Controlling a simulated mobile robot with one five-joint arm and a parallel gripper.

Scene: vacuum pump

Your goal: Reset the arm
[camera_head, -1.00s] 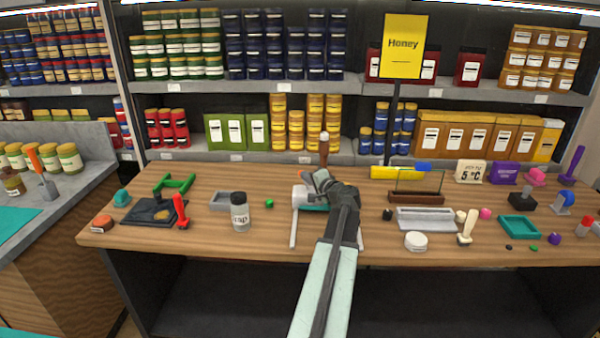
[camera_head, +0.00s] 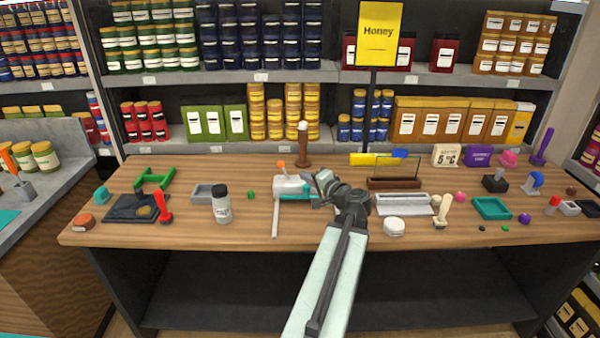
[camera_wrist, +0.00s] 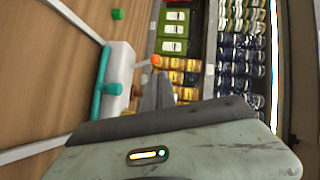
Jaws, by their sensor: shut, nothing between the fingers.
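My arm reaches out over the wooden table in the head view. My gripper (camera_head: 323,181) is shut with nothing in it, just to the right of a white and teal device (camera_head: 290,187), which may be the vacuum pump. The device has an orange knob on top and a long white bar running toward the front. Part of its right side is hidden behind my gripper. In the wrist view, my gripper's grey fingers (camera_wrist: 157,92) show beside the device (camera_wrist: 115,85). I cannot tell whether they touch it.
A jar (camera_head: 222,205), a red-handled tool (camera_head: 162,206) and a grey box (camera_head: 207,193) stand to the left. Shelves of jars (camera_head: 270,110) stand behind the table.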

